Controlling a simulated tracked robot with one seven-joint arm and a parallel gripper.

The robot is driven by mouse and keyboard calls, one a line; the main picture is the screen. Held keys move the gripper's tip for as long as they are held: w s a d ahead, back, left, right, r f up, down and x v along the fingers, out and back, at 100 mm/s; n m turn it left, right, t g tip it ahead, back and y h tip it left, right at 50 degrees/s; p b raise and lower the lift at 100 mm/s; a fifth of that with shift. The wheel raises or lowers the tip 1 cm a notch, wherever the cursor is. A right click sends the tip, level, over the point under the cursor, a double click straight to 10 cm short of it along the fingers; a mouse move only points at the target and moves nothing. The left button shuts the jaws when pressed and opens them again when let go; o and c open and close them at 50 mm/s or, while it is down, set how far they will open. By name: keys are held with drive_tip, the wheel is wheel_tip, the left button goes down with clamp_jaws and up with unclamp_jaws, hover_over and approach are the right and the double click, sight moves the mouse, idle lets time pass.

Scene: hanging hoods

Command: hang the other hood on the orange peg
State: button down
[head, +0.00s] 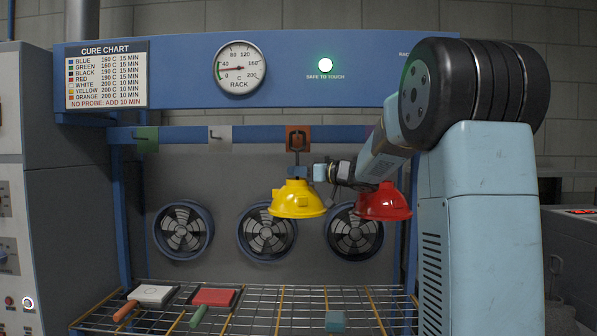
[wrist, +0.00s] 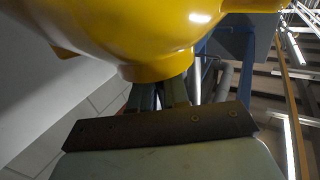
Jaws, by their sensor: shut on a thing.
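The yellow hood (head: 297,201) is upright, dome up, right below the orange peg plate (head: 298,132) on the rack's rail. A dark hanger rises from its top to the peg; I cannot tell if it bears on the peg. My gripper (head: 302,173) reaches in from the right and is shut at the hood's top. In the wrist view my fingers (wrist: 160,94) close at the neck of the yellow hood (wrist: 120,35). The red hood (head: 384,204) hangs further right, its top and any peg hidden behind my arm.
Green (head: 147,140) and white (head: 220,137) peg plates to the left are empty. Fans (head: 267,231) line the back wall. A green lamp (head: 325,65) is lit.

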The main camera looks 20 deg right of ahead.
drive_tip(key=shift+f, duration=0.2)
drive_tip(key=c, duration=1)
unclamp_jaws()
drive_tip(key=shift+c, duration=0.2)
